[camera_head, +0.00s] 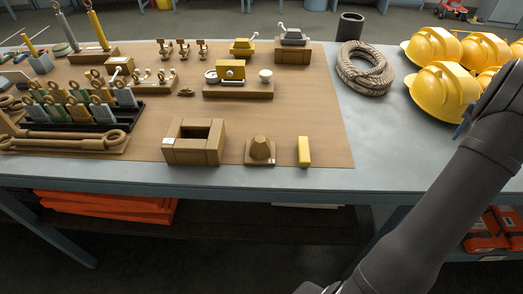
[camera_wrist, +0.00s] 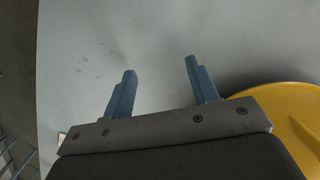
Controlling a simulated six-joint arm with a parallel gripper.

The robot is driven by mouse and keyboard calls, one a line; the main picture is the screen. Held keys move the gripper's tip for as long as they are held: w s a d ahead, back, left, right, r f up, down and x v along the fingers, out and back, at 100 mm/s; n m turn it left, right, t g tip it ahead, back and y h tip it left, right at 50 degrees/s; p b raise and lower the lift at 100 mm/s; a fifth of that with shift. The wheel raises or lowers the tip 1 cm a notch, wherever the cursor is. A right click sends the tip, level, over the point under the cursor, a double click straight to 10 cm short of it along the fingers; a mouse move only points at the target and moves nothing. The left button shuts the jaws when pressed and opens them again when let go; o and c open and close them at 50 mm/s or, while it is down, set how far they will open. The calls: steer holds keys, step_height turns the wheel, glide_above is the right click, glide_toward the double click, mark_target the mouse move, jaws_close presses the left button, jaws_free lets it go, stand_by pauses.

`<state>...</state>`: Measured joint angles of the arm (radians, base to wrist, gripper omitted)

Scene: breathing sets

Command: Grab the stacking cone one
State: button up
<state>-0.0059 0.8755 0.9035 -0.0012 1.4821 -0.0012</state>
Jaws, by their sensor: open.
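The stacking cone (camera_head: 260,150) is a brown blunt cone on a square base with a small pale label. It stands upright near the front edge of the brown mat, between a hollow brown block (camera_head: 194,141) and a small yellow block (camera_head: 304,151). My gripper (camera_wrist: 158,76) is open and empty in the wrist view, its two blue fingers over bare grey tabletop. It is far to the right of the cone, beside the yellow helmets; in the head view my arm mostly hides it. The cone is not in the wrist view.
Several yellow helmets (camera_head: 442,92) crowd the right side; one also shows in the wrist view (camera_wrist: 285,112). A rope coil (camera_head: 364,68) and a dark cylinder (camera_head: 350,27) stand behind. Rigging parts fill the mat's left.

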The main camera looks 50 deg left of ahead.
steer(key=shift+o, duration=1.1)
